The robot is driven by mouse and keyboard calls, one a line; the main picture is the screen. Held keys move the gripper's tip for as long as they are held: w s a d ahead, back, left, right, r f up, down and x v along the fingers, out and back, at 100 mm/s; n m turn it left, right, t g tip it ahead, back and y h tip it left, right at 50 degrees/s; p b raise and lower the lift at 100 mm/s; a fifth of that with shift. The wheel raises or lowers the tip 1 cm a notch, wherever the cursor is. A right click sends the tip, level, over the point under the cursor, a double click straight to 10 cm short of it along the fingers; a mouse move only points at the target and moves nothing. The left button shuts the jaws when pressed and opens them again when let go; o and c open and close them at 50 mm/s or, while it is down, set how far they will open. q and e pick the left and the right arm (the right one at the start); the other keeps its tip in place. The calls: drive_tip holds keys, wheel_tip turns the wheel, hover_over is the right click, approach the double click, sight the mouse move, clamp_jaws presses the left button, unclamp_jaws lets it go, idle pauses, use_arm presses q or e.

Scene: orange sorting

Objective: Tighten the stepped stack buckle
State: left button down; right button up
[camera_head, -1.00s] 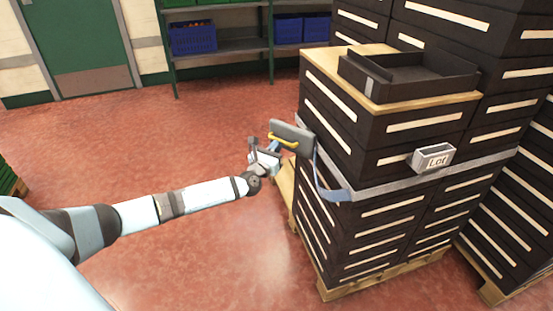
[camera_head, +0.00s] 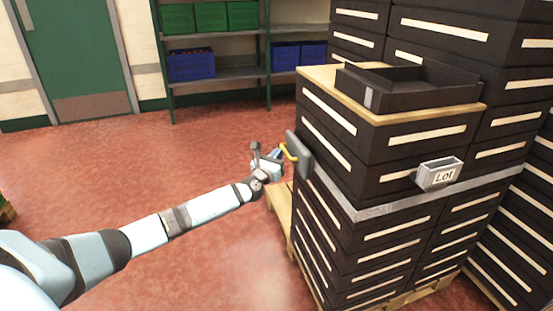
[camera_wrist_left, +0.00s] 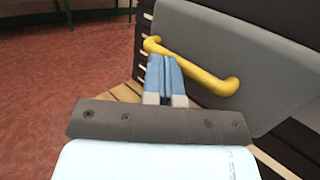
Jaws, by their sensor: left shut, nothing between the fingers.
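The stepped stack of black crates (camera_head: 345,176) stands on a wooden pallet, with a grey strap (camera_head: 385,207) around it. The grey buckle plate (camera_head: 299,152) lies close along the stack's left side. Its yellow handle (camera_head: 289,151) faces my left gripper (camera_head: 275,157). In the left wrist view the buckle plate (camera_wrist_left: 235,50) fills the upper right and the yellow handle (camera_wrist_left: 205,74) crosses just beyond the fingertips. My left gripper (camera_wrist_left: 165,70) is shut with nothing between its fingers, at the handle; I cannot tell whether it touches. My right gripper is not in view.
A black tray (camera_head: 405,84) sits on the wooden top of the stack. A small box marked "Lot" (camera_head: 438,174) hangs on the strap. Taller crate stacks (camera_head: 510,70) stand behind and right. Shelving (camera_head: 222,72) is at the back.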

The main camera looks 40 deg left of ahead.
use_arm(q)
drive_tip(key=shift+w+r, duration=0.1)
idle(0.4)
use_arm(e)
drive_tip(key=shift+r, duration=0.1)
use_arm(q)
drive_tip(key=p+v, duration=0.3)
drive_tip(key=v, duration=1.1)
drive_tip(key=shift+p, duration=0.4)
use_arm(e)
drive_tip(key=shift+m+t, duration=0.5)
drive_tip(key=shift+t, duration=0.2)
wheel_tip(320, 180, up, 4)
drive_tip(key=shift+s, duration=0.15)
use_arm(q)
drive_tip(key=shift+a, duration=0.1)
